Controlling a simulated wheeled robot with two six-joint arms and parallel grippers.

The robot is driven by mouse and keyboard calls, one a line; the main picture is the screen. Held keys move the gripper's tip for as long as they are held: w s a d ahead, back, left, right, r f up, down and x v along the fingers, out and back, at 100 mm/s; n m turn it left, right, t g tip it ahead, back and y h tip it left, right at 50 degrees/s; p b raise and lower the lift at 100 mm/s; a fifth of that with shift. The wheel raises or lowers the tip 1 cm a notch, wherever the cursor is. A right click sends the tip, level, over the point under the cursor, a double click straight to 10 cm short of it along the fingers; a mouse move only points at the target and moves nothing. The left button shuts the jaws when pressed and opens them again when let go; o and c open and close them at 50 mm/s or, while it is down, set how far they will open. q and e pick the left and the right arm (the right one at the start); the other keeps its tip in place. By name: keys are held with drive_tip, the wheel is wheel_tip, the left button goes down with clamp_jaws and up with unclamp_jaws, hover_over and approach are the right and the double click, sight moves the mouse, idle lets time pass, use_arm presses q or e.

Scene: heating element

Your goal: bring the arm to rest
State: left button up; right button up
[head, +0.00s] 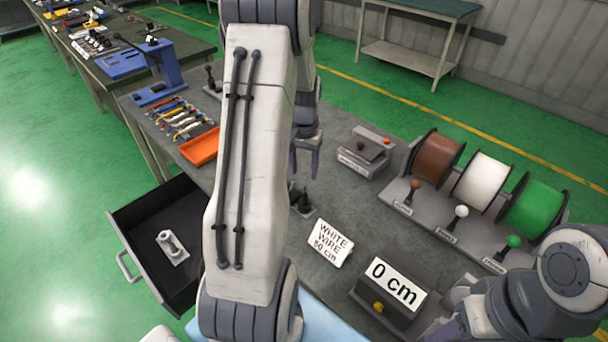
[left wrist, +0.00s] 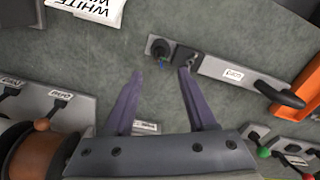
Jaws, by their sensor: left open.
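My left arm reaches in from the bottom, across the middle of the head view. My left gripper (head: 304,160) hangs above the grey workbench (head: 330,205), its two fingers apart with nothing between them. The left wrist view also shows its fingers (left wrist: 156,90) spread and empty over the bench. My right arm is folded at the lower right of the head view; only a bit of its gripper (head: 446,328) may show at the bottom edge, and its jaws cannot be made out.
Brown, white and green wire spools (head: 482,181) stand on the right. A small device (head: 366,150), a "WHITE WIRE 50 cm" card (head: 326,243) and a "0 cm" display (head: 392,284) are on the bench. An open drawer (head: 135,214) juts out left. An orange tray (head: 200,147) lies behind my arm.

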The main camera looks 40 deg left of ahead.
use_arm(q)
drive_tip(key=shift+d, duration=0.1)
idle(0.4)
drive_tip(key=s+d+r+m, duration=0.15)
drive_tip(key=d+r, duration=0.25)
drive_tip(key=d, duration=0.6)
drive_tip(key=s+d+r+m, duration=0.1)
drive_tip(key=d+r+m, duration=0.2)
drive_tip(key=d, duration=0.8)
drive_tip(key=s+d+r+m, duration=0.1)
drive_tip(key=s+d+m, duration=0.2)
drive_tip(key=s+d, duration=0.3)
drive_tip(key=s+d+r+m+h, duration=0.1)
drive_tip(key=s+d, duration=0.5)
drive_tip(key=s, duration=0.6)
drive_tip(key=shift+s+d+r+m, duration=0.15)
drive_tip(key=shift+d+r+m, duration=0.15)
drive_tip(key=shift+r+m, duration=0.65)
